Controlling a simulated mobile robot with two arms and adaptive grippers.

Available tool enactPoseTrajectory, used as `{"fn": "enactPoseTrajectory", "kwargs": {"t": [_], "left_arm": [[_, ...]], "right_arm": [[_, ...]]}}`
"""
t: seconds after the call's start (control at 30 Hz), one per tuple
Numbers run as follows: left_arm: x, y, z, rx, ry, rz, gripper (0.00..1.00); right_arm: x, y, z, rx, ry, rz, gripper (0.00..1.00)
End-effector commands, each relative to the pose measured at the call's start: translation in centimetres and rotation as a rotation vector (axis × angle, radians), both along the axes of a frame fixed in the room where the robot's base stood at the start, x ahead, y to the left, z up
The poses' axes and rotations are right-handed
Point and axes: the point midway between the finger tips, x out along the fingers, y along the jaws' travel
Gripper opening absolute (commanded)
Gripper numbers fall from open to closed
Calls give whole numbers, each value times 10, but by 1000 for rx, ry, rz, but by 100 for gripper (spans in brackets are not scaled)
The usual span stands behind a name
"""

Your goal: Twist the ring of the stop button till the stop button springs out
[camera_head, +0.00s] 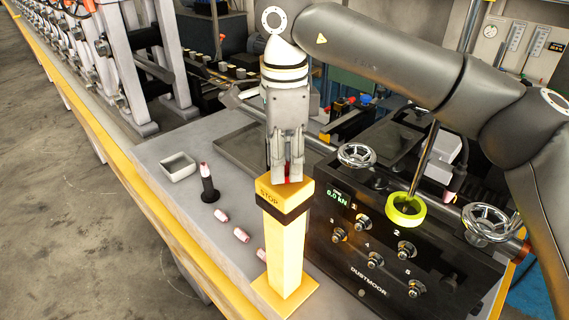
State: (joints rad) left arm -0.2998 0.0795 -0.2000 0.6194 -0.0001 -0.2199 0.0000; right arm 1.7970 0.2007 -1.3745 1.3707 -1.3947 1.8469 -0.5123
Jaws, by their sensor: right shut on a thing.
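The stop button is on top of a yellow post (287,250) with a black band marked STOP (270,197). A little red of the button's ring (287,178) shows between my fingertips; the rest is hidden by the fingers. My right gripper (287,172) points straight down over the post top and is shut on the ring. I cannot tell from this view whether the button is pressed in or out. My left gripper is not in view.
Right of the post stands a black control panel (370,275) with knobs, handwheels (357,155) and a yellow-green ring (405,210) on a lever. Left are a small grey tray (178,167), a dark holder (209,188) and several pinkish tubes (241,235) on the grey table.

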Motion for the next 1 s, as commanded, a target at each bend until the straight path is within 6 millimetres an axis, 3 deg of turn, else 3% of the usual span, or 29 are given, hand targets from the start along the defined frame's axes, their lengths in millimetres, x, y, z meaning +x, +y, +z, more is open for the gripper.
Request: {"fn": "enactPoseTrajectory", "kwargs": {"t": [0.07,0.1,0.27,0.63,1.0], "left_arm": [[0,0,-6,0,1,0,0],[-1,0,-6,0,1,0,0],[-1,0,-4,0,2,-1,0],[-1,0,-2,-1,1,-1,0],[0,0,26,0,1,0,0]], "right_arm": [[0,0,-3,-1,0,-95,15],[0,0,-2,-1,1,-129,34],[0,0,-1,0,1,-119,54],[0,0,3,0,0,-117,54],[0,0,39,0,0,-117,54]]}}
